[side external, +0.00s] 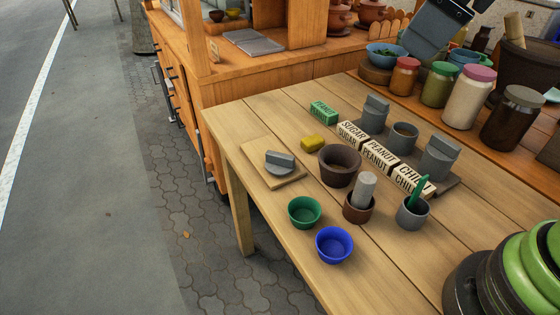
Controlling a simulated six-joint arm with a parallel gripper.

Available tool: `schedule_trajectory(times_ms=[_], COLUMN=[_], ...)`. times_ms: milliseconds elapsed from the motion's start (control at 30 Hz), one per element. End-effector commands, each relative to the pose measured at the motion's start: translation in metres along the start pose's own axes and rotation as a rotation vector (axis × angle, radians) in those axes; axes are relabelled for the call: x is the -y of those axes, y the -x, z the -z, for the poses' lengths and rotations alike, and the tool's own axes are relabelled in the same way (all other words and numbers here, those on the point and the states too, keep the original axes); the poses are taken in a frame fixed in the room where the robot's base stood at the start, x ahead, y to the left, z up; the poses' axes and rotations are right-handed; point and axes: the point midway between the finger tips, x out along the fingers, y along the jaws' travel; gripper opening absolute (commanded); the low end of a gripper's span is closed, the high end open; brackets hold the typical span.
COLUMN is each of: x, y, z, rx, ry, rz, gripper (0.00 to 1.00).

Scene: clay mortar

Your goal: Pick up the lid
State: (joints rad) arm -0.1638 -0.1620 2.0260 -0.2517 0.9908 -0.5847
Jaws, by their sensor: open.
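The lid (280,162) is a grey disc with a blocky grey handle. It lies handle up on a small wooden board (262,176) at the left of the table. What looks like my gripper (415,48) is at the top right, grey and black and partly cut off by the frame's edge. It is open, and its fingertips cannot be made out clearly. It appears well apart from the lid. An uncovered grey pot (403,136) stands behind the PEANUT block (378,152), between two grey pots with similar lids (375,112) (438,158).
Near the board are a yellow piece (312,144), a green block (323,112), a brown mortar (340,166), green (305,212) and blue (334,245) bowls, and cups holding a pestle (365,190) and a green tool (419,190). Jars (467,96) line the back shelf. The table's left front is clear.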

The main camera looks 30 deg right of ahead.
Motion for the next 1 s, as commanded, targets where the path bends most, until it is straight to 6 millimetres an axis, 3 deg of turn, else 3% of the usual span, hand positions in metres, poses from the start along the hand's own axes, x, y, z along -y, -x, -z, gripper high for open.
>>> schedule_trajectory(times_ms=[200,400,600,700,1000], x=[0.000,0.016,0.041,0.051,0.052], y=[-0.067,-0.146,-0.222,-0.247,-0.287], z=[0.059,0.093,0.103,0.101,0.092], rx=[0.148,0.275,0.390,0.429,0.466], ry=[0.569,1.096,1.556,1.708,1.837], rz=[0.000,0.025,0.069,0.088,0.108], gripper=[0.96,0.96,0.96,0.96,0.96])
